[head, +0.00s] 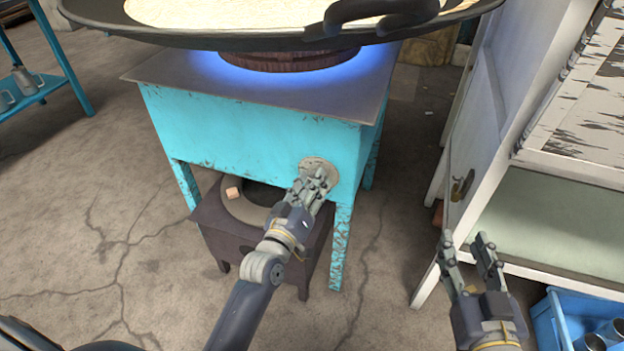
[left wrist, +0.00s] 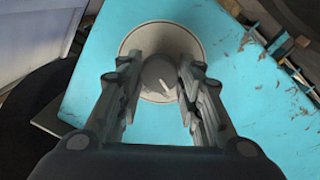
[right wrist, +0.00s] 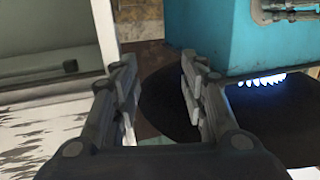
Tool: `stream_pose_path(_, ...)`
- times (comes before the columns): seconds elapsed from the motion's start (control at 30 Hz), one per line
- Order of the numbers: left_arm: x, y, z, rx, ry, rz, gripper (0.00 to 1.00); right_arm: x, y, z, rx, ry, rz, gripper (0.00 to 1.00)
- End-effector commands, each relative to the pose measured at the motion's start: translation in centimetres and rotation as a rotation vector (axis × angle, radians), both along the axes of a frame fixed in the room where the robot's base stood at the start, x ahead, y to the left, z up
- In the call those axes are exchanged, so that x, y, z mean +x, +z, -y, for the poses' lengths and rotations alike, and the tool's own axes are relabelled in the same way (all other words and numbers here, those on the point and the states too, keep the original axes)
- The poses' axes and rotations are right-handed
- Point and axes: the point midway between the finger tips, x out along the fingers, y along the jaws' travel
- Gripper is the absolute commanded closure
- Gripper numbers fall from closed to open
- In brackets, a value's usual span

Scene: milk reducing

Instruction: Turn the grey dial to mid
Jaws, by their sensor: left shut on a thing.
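The grey dial (left wrist: 156,73) is a round knob with a small white mark, on a pale round plate (left wrist: 190,42) on the turquoise stove's side. In the left wrist view the mark points to the lower right. In the head view the plate (head: 322,164) shows at the stove's front right, and the dial is hidden behind my left gripper (head: 314,182). My left gripper, also in the left wrist view (left wrist: 160,82), is shut on the dial, one finger on each side. My right gripper (head: 468,243) is open and empty, in front of the white cabinet.
The turquoise stove (head: 230,135) carries a wide black pan (head: 250,40) of pale liquid above a blue flame (head: 240,75). A dark low stand (head: 225,235) sits under it. A white cabinet (head: 505,90) and blue crate (head: 545,325) stand at right. Cracked floor lies open at left.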

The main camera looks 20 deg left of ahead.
Motion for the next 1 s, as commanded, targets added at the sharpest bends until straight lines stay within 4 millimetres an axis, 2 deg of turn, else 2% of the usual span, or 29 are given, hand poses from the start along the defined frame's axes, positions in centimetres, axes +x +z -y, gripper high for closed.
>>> stream_pose_path(0.2,0.1,0.3,-0.1,-0.099,0.002,0.001,0.91,-1.0,-3.5,0.8,-0.046,-0.012,-0.186,0.60)
stream_pose_path(0.4,0.1,0.2,-0.1,-0.160,0.003,0.000,0.91,-1.9,-5.6,1.3,-0.071,-0.019,-0.291,0.60)
stream_pose_path(0.63,0.1,0.2,-0.1,-0.190,0.002,-0.001,0.91,-2.5,-6.6,1.6,-0.084,-0.022,-0.343,0.60)
stream_pose_path(1.0,0.1,0.2,-0.2,-0.192,0.003,0.000,0.91,-2.5,-6.7,1.6,-0.085,-0.022,-0.348,0.60)
